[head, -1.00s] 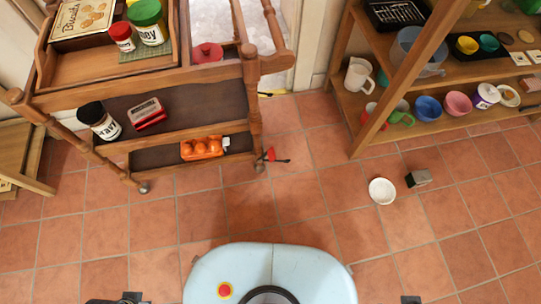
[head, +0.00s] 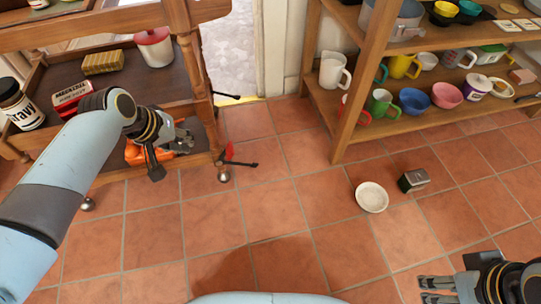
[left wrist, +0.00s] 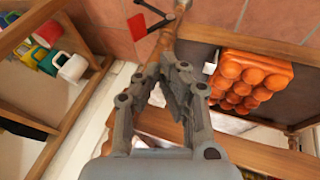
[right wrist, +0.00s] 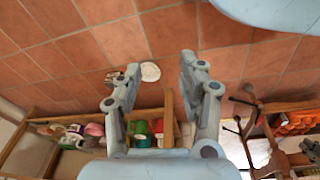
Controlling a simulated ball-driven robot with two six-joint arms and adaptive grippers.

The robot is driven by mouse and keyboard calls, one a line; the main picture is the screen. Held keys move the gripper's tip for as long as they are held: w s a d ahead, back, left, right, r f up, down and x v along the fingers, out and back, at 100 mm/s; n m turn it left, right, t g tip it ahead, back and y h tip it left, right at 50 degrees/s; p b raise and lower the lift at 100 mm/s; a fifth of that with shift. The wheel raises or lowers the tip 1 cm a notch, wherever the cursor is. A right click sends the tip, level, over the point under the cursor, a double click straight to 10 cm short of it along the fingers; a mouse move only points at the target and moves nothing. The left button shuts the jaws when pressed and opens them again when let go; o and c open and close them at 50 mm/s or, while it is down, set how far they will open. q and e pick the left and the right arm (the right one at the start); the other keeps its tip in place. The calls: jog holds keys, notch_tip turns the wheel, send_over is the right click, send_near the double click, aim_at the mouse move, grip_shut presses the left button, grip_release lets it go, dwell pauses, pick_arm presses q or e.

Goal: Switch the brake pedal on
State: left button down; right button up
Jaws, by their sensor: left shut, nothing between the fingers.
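A red pedal (head: 229,151) with a black lever (head: 242,163) sits low by the trolley's near right leg, just above the floor. In the left wrist view the red pedal (left wrist: 137,27) and black lever (left wrist: 155,12) show at the top, beyond the fingertips. My left gripper (head: 172,155) is shut and empty, left of the pedal and apart from it, in front of the trolley's lower shelf. It also shows in the left wrist view (left wrist: 172,68). My right gripper (head: 430,288) is at the lower right over the floor; the right wrist view shows it open and empty (right wrist: 160,68).
The wooden trolley (head: 195,160) carries an orange egg box (head: 135,153), a jar (head: 18,105) and tins. A shelf unit (head: 345,140) with cups stands right. A white bowl (head: 371,197) and a dark box (head: 413,181) lie on the tiles. Floor between is clear.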

pick_arm(q)
jog(key=shift+w, duration=0.3)
pick_arm(e)
jog(key=shift+s+f, duration=0.15)
jog(key=shift+f, duration=0.05)
pick_arm(q)
jog(key=b, duration=0.4)
send_near(226, 153)
jog(key=a, duration=0.3)
pick_arm(e)
notch_tip(226, 153, up, 3)
jog(key=w+a+t, duration=0.1)
jog(key=w+a, duration=0.1)
pick_arm(q)
jog(key=w+d+f+b, duration=0.1)
jog(key=d+f+b, duration=0.2)
jog(key=w+d+f+b, duration=0.1)
jog(key=f+b, duration=0.1)
jog(key=shift+w+d+f, duration=0.2)
jog(key=shift+w, duration=0.1)
pick_arm(e)
jog(key=w+f+t+y, duration=0.1)
jog(key=w+f+t, duration=0.2)
jog(key=f+t, duration=0.3)
jog(key=shift+t, duration=0.4)
